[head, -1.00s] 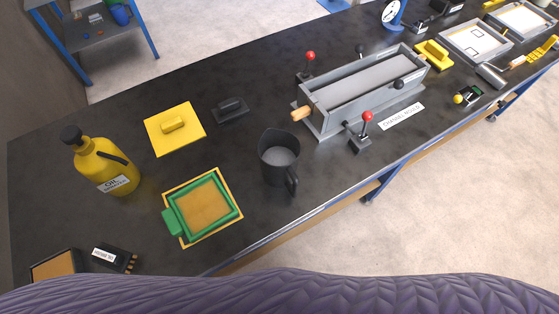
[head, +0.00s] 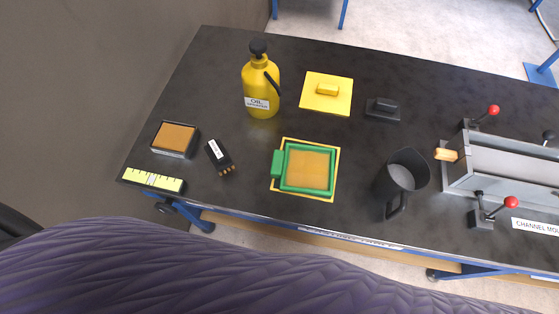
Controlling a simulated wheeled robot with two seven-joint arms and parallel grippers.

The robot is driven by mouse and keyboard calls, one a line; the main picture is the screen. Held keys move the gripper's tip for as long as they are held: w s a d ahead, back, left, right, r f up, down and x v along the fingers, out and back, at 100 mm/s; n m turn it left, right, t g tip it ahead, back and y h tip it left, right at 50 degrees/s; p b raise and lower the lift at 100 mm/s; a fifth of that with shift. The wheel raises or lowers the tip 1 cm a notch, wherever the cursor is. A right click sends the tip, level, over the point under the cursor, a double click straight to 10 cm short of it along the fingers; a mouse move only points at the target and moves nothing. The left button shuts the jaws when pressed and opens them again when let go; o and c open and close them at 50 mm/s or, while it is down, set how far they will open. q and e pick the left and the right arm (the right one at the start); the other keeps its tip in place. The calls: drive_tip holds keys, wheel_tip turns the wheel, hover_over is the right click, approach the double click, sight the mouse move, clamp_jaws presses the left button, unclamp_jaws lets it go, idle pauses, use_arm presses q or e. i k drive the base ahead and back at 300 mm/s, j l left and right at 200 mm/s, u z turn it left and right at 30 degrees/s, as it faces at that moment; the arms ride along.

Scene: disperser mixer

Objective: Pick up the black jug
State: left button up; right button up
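The black jug (head: 382,188) stands upright on the dark table (head: 300,222), right of centre in the head view. Its open top faces up and shows a grey inside. Its handle (head: 396,207) points toward the table's front edge. The jug stands between the green-framed tray and the grey channel mould. Neither of my grippers is in view, and nothing is touching the jug.
Left of the jug lies a green-framed tray (head: 281,180). Behind are a yellow plate (head: 338,103), a black block (head: 382,109) and a yellow oil bottle (head: 262,90). Right stands the channel mould (head: 480,170) with red-knobbed levers (head: 483,216). Bare table surrounds the jug closely.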

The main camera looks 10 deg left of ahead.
sight(405, 173)
drive_tip(key=i+z, duration=0.1)
drive_tip(key=z, duration=0.85)
drive_tip(key=k+l+u, duration=0.15)
drive_tip(key=k+u, duration=0.15)
drive_tip(key=k, duration=0.15)
drive_tip(key=i, duration=0.5)
